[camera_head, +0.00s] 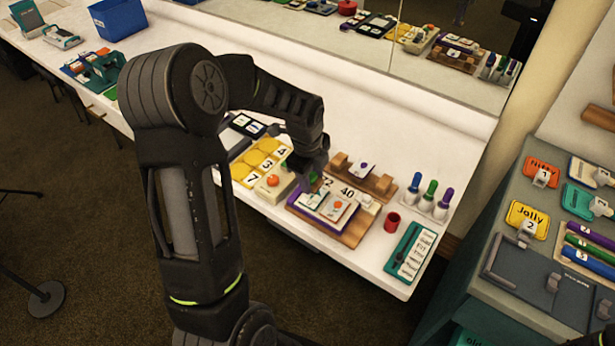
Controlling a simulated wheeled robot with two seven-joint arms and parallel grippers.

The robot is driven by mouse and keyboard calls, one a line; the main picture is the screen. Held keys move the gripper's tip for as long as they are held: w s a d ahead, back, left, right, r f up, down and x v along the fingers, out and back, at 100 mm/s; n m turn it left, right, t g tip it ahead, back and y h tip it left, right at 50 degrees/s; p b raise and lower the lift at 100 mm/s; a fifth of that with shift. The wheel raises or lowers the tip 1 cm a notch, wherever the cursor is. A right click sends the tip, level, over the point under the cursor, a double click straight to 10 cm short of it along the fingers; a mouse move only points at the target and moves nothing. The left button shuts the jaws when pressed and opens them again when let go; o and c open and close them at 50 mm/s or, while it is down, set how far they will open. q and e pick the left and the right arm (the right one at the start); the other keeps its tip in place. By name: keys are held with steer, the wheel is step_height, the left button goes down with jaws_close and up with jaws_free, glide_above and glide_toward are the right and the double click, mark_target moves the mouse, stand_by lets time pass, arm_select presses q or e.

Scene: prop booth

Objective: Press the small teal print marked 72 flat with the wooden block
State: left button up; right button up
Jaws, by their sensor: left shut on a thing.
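My left gripper (308,172) hangs over the left rear edge of a wooden board (346,236) on the white table. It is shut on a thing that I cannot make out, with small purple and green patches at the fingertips. A card with the number 72 (326,183) shows partly just right of the fingertips, beside one marked 40 (347,191). A small teal-edged print (312,201) lies on the board near the gripper, next to an orange-marked print (338,208). I cannot clearly pick out the wooden block. My right gripper is out of view.
A cream block with an orange knob (273,181) and yellow number tiles (243,173) stand left of the board.

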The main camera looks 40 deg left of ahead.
mark_target(313, 198)
arm_select(q)
steer(key=shift+a, duration=0.1)
steer(key=shift+f, duration=0.1)
steer(key=shift+w+f+b, duration=0.2)
steer(key=shift+f+b, duration=0.7)
steer(key=shift+f, duration=0.3)
steer(key=shift+w+f+b, duration=0.2)
steer(key=shift+f+b, duration=0.65)
steer(key=shift+f, duration=0.35)
steer(key=shift+f+b, duration=0.45)
steer(key=shift+f, duration=0.05)
steer(key=shift+s+f, duration=0.1)
steer(key=shift+f, duration=0.05)
stand_by(0.8)
steer(key=shift+r+p, duration=0.6)
steer(key=shift+r, duration=0.25)
steer(key=shift+s+r+p, duration=0.15)
steer(key=shift+r+p, duration=0.65)
steer(key=shift+r, duration=0.35)
steer(key=shift+s+r+p, duration=0.15)
steer(key=shift+r+p, duration=0.6)
steer(key=shift+r, duration=0.35)
